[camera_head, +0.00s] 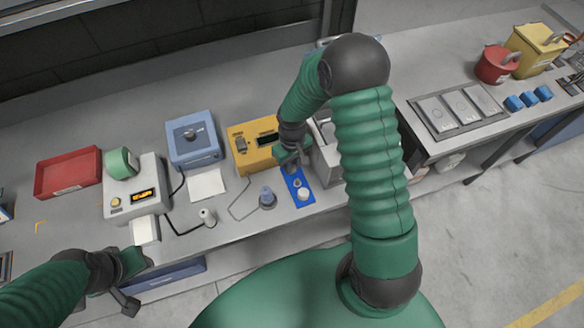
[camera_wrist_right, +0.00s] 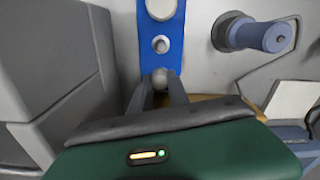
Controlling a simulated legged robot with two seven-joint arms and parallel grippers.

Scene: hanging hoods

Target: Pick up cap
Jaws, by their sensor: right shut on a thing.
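A small grey rounded cap (camera_wrist_right: 160,76) sits between the fingertips of my right gripper (camera_wrist_right: 158,88) in the right wrist view. The fingers are shut on it at the near end of a blue strip (camera_wrist_right: 173,58). The strip also shows in the head view (camera_head: 292,179), lying on the bench with two pale round pieces on it. In the head view my right gripper (camera_head: 291,160) is over the strip's far end and hides the cap. My left gripper (camera_head: 129,284) is at the bench's front edge, away from the strip; its finger opening is unclear.
A blue-grey knobbed fixture (camera_head: 267,197) stands left of the strip. A yellow device (camera_head: 249,160) and a grey box (camera_head: 328,165) flank my right gripper. A white device (camera_head: 118,205), blue box (camera_head: 192,150) and red tray (camera_head: 67,180) stand further left.

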